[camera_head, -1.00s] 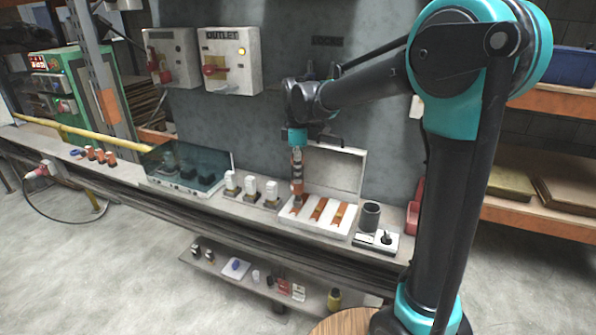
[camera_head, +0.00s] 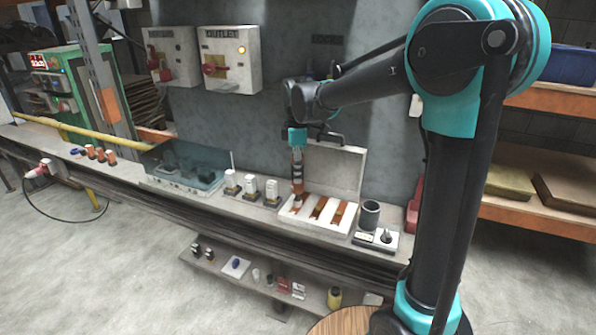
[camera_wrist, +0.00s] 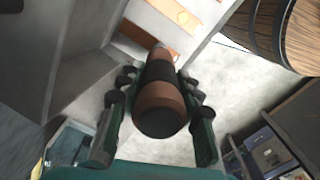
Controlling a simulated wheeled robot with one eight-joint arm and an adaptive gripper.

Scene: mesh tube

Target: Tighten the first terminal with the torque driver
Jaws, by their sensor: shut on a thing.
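My gripper (camera_head: 297,155) hangs over the left end of an open white box (camera_head: 318,232). It is shut on the torque driver (camera_head: 297,183), which has an orange-brown and black body and points down. In the wrist view the driver (camera_wrist: 158,100) sits between both fingers of my gripper (camera_wrist: 160,88), its dark round end facing the camera. Copper-orange bars (camera_head: 318,208) lie in the box, and the driver's lower end is over the leftmost one. I cannot tell which terminal is the first, or whether the tip touches it.
The box's raised lid (camera_head: 335,165) stands close behind the driver. Right of the box are a dark cup (camera_head: 370,213) and a small white base (camera_head: 376,240). White-topped blocks (camera_head: 250,186) and a teal clear-covered case (camera_head: 185,165) stand to the left.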

